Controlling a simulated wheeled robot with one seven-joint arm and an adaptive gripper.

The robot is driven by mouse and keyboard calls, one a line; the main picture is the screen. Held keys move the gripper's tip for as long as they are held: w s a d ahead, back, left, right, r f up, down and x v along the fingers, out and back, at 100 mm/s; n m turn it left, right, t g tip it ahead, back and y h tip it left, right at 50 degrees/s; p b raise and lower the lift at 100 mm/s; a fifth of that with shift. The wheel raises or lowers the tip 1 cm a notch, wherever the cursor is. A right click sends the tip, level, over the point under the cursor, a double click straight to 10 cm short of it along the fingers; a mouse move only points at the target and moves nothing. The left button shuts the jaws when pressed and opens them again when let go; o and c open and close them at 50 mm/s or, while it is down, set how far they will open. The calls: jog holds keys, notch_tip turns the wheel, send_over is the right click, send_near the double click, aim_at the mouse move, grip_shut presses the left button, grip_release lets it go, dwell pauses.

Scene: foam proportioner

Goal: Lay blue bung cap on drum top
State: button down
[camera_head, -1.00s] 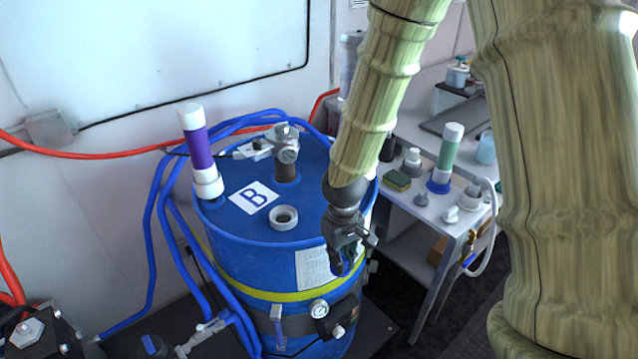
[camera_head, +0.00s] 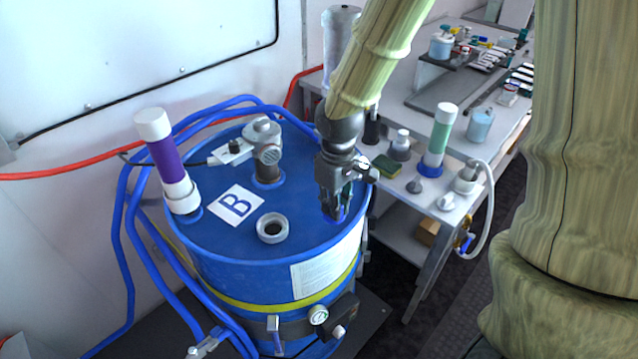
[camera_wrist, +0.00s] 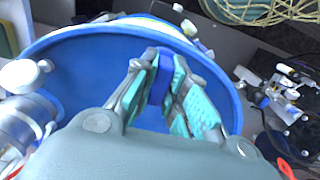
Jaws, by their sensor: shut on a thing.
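The blue drum (camera_head: 303,205) stands upright, its round top marked with a white "B" label. My gripper (camera_head: 335,210) points down over the right side of the drum top. It is shut on the blue bung cap (camera_head: 341,214), which shows as a small dark blue piece between the fingertips. In the wrist view the cap (camera_wrist: 164,62) sits between the two teal-padded fingers (camera_wrist: 155,85), with the drum top (camera_wrist: 90,62) behind it. I cannot tell whether the cap touches the drum top. My fingers hide part of the cap.
A white open bung ring (camera_head: 272,228) lies left of my gripper on the drum top. A bench (camera_head: 400,205) with bottles and a sponge (camera_head: 386,167) is to the right.

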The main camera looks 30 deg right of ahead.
jog(key=w+p, duration=0.1)
jog(key=w, duration=0.2)
jog(key=w+d+p, duration=0.1)
jog(key=w, duration=0.3)
jog(key=w+d+f+p, duration=0.1)
jog(key=w, duration=0.2)
jog(key=shift+w, duration=0.3)
jog(key=shift+f+p, duration=1)
jog(key=shift+f, duration=0.8)
jog(key=shift+s+f, duration=0.1)
jog(key=shift+f, duration=0.05)
jog(key=c, duration=1.5)
grip_release()
jog(key=shift+o, duration=0.2)
notch_tip(320, 180, up, 12)
jog(key=b, duration=0.3)
jog(key=shift+r+b, duration=0.2)
jog(key=shift+b, duration=0.2)
